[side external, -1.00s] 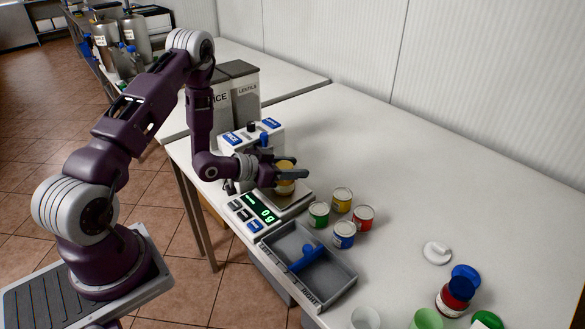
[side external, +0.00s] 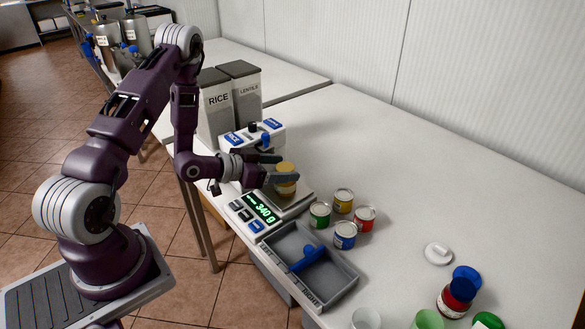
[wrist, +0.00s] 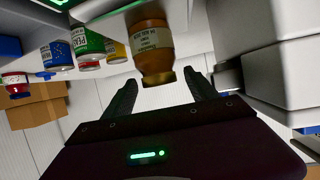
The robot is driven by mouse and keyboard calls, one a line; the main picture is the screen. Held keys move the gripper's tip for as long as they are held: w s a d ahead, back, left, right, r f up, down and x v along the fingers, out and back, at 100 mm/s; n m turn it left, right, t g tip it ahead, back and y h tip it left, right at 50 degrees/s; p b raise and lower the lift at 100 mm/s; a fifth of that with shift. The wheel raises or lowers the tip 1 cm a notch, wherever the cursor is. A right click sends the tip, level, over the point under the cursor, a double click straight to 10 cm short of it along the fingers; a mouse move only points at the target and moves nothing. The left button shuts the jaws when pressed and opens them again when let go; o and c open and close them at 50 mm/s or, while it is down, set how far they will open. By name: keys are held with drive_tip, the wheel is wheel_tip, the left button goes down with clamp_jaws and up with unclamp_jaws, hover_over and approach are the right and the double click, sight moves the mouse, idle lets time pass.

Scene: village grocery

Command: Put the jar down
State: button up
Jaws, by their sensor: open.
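The jar (side external: 287,186), amber with a pale label and a gold lid, stands upright on the scale's plate (side external: 302,203). The scale's display (side external: 260,209) reads 340 g. My gripper (side external: 277,168) is open, just to the left of the jar. In the wrist view, which is upside down, the jar (wrist: 152,50) is ahead of the spread fingers of my gripper (wrist: 163,88) and no finger appears to grip it.
Several small tins (side external: 343,200) stand to the right of the scale. A grey divided tray (side external: 325,283) with a blue handle lies in front. Rice and lentils bins (side external: 216,105) stand behind the arm. A white lid (side external: 438,254) and more containers lie farther right.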

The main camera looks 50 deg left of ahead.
drive_tip(key=v, duration=0.7)
drive_tip(key=s+d+r+g+y, duration=0.2)
drive_tip(key=r+g, duration=0.1)
drive_tip(key=r, duration=0.5)
drive_tip(key=s+d+r+g+y, duration=0.1)
drive_tip(key=d+r+g+y, duration=0.1)
drive_tip(key=r, duration=0.5)
drive_tip(key=s+d+r+g+h, duration=0.1)
drive_tip(key=s+d+r, duration=0.1)
drive_tip(key=s+d, duration=0.3)
drive_tip(key=s+d+r+n+g+h, duration=0.1)
drive_tip(key=s+d+r, duration=0.2)
drive_tip(key=s, duration=0.9)
drive_tip(key=d, duration=0.2)
drive_tip(key=shift+s+d+r+n+g, duration=0.25)
drive_tip(key=shift+s+d+n+g, duration=0.05)
drive_tip(key=shift+s+d, duration=0.1)
